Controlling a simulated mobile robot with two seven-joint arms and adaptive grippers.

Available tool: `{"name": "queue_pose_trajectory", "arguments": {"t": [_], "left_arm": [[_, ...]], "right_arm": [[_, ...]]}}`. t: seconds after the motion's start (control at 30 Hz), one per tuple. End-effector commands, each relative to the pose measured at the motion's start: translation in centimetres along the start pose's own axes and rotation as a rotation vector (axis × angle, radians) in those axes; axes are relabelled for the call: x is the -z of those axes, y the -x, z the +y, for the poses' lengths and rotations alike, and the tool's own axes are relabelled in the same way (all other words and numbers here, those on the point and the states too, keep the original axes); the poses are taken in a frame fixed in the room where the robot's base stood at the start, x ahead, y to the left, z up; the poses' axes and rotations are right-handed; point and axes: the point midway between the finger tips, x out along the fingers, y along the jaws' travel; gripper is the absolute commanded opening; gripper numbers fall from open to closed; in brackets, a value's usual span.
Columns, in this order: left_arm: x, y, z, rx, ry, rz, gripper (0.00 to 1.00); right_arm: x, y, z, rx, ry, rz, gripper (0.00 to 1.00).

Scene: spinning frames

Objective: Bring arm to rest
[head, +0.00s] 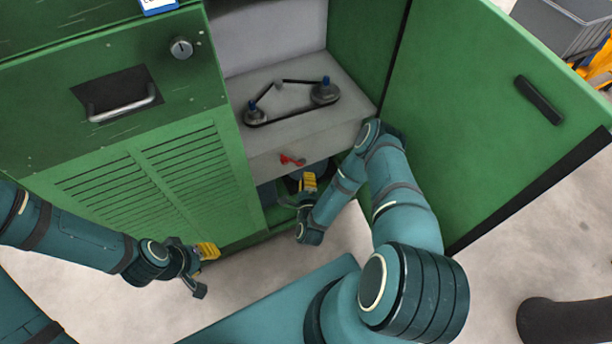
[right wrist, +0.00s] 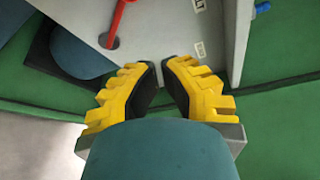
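My right arm reaches to the open green cabinet, and its gripper (head: 306,190) is low at the opening, below the grey shelf front. In the right wrist view its two yellow fingers (right wrist: 160,80) stand apart with nothing between them. A red lever (head: 291,160) on the shelf front is just above this gripper; it also shows in the right wrist view (right wrist: 119,18), apart from the fingers. My left gripper (head: 205,270) is open and empty in front of the louvred cabinet panel.
The cabinet door (head: 470,110) stands open close to my right arm. A belt on pulleys (head: 290,100) sits on the grey shelf. The closed left front (head: 165,180) has louvres and a handle (head: 122,104). A grey bin (head: 565,25) is at the far right. Floor shows at left and right.

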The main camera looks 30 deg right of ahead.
Motion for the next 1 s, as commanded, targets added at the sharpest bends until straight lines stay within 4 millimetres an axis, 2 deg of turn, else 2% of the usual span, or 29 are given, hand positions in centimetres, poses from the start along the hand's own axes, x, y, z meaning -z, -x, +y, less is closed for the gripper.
{"name": "queue_pose_trajectory", "arguments": {"t": [0.47, 0.57, 0.67, 0.77, 0.87, 1.0], "left_arm": [[0.0, 0.0, 0.0, 0.0, 0.0, 0.0, 0.41], [0.0, 0.0, 0.0, 0.0, 0.0, 0.0, 0.41], [0.0, 0.0, 0.0, 0.0, 0.0, 0.0, 0.41], [0.0, 0.0, 0.0, 0.0, 0.0, 0.0, 0.41], [0.0, 0.0, 0.0, 0.0, 0.0, 0.0, 0.41], [0.0, 0.0, 0.0, 0.0, 0.0, 0.0, 0.41]], "right_arm": [[-0.3, -0.2, -0.1, -0.016, 0.02, -0.011, 0.0], [-1.8, -0.5, -0.3, -0.089, 0.102, -0.061, 0.0], [-4.3, -0.5, -0.5, -0.219, 0.263, -0.163, 0.0], [-7.2, 0.7, -0.8, -0.372, 0.476, -0.309, 0.0], [-9.4, 3.1, -1.3, -0.51, 0.691, -0.477, 0.0], [-11.4, 8.0, -2.7, -0.671, 0.979, -0.742, 0.0]]}}
